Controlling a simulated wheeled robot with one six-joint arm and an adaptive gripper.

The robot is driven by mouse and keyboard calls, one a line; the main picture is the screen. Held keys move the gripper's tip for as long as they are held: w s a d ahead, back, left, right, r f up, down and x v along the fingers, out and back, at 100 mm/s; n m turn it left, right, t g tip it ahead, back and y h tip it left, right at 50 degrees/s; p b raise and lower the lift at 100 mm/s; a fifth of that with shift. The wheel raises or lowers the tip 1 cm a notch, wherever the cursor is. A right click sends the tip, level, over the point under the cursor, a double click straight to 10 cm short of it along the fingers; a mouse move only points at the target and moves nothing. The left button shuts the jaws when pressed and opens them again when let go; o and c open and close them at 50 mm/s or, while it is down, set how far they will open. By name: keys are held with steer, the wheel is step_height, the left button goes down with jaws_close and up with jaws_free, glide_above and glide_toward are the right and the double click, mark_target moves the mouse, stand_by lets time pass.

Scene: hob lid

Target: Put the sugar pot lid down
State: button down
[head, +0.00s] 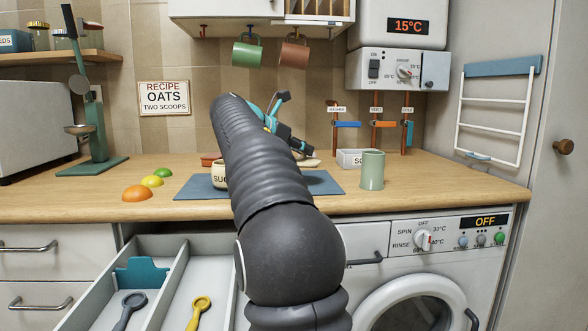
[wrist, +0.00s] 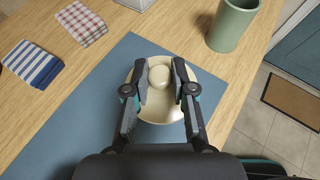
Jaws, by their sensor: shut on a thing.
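My gripper (wrist: 160,84) is shut on the round knob of the cream sugar pot lid (wrist: 160,117), with one finger on each side of the knob. The lid is knob-up over the blue mat (wrist: 85,110), near the mat's edge. I cannot tell whether the lid touches the mat. In the head view, my gripper (head: 296,142) is beyond my arm, over the right part of the mat (head: 325,184). The cream sugar pot (head: 218,180) stands on the mat to the left, partly hidden behind my arm, as is its label.
A green cup (head: 372,169) and a white box (head: 350,159) stand right of the mat. Folded checked (wrist: 82,23) and striped cloths (wrist: 32,63) lie beyond it. Coloured domes (head: 138,193) lie left. An open drawer (head: 165,290) with spoons juts out below.

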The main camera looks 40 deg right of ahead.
steer(key=shift+w+a+f, duration=0.2)
steer(key=shift+w+f, duration=0.45)
steer(key=shift+w, duration=0.3)
steer(key=shift+f+b, duration=0.7)
steer(key=shift+f, duration=1.25)
steer(key=c, duration=1)
jaws_free()
steer(key=shift+f, duration=0.1)
steer(key=shift+a+r, duration=0.15)
steer(key=shift+r, duration=0.05)
steer(key=p+v, duration=0.1)
steer(key=v, duration=1)
steer(key=shift+s+a+r, duration=0.1)
steer(key=shift+a+r, duration=0.05)
steer(key=shift+a, duration=0.15)
